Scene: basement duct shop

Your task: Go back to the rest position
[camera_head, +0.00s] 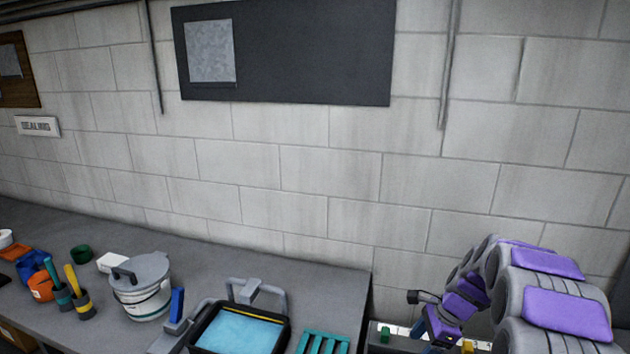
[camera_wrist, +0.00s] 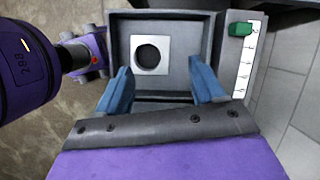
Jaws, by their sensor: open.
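My gripper (camera_wrist: 163,84) shows in the wrist view with its two blue fingers spread wide apart. Nothing is between the fingers. Beyond them is a grey open-topped box (camera_wrist: 122,35), with a white square plate (camera_wrist: 139,67) that has a dark round hole in its middle. In the head view my purple and grey arm reaches down at the lower right. The fingertips cannot be made out there.
A green block (camera_wrist: 240,29) sits on a white marked strip (camera_wrist: 243,75) beside the box. A grey bench (camera_head: 222,262) holds a lidded white bucket (camera_head: 147,302), a blue-filled tray (camera_head: 198,345) and a green rack (camera_head: 322,344). A block wall stands behind.

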